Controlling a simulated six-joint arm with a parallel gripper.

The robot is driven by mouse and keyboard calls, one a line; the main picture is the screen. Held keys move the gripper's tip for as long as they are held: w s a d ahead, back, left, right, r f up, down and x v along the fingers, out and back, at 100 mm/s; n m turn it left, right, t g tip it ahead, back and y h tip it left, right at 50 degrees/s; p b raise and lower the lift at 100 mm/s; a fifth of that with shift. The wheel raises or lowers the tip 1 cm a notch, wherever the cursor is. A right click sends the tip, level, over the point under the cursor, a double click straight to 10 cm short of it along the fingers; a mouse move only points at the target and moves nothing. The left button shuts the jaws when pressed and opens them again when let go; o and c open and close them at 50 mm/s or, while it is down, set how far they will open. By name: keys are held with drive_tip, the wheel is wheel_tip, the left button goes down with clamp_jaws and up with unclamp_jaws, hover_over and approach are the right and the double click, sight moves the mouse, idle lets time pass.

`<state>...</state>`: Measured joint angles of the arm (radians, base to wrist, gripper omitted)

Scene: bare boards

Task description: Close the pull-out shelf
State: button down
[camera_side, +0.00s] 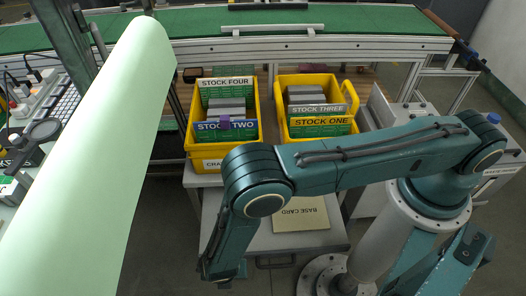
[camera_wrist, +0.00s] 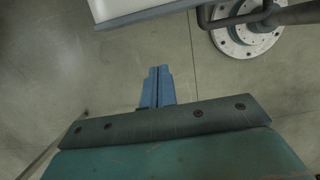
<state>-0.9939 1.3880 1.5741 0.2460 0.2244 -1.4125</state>
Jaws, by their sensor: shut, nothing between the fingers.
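The pull-out shelf (camera_side: 305,241) is a light grey board that sticks out below the yellow crates in the side view. A beige base card (camera_side: 301,214) lies on it, and a dark bar handle (camera_side: 275,263) is on its front. My arm hides the shelf's left part. In the wrist view a pale panel with a grey edge (camera_wrist: 150,13), apparently the shelf front, crosses the top with a dark handle (camera_wrist: 238,18). My gripper (camera_wrist: 158,70) is shut and empty, with its blue fingers over the floor, apart from that edge. The side view barely shows the fingers.
Two yellow crates (camera_side: 250,135) (camera_side: 346,128) with stock cards stand above the shelf. A pale green roll or panel (camera_side: 90,150) fills the left foreground. A green conveyor (camera_side: 350,20) runs along the back. A round floor flange (camera_wrist: 246,38) is at the upper right of the wrist view.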

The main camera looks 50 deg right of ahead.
drive_tip(key=w+d+f, duration=0.4)
drive_tip(key=f, duration=0.4)
drive_tip(key=shift+w+d+f, duration=0.15)
idle(0.4)
drive_tip(key=shift+d, duration=0.1)
drive_tip(key=w+d, duration=1.2)
drive_tip(key=shift+w, duration=0.1)
idle(0.6)
drive_tip(key=shift+s+a, duration=0.4)
drive_tip(key=shift+s, duration=0.05)
drive_tip(key=shift+s+a, duration=1.05)
drive_tip(key=shift+a, duration=0.05)
drive_tip(key=v, duration=1)
drive_tip(key=shift+d, duration=0.15)
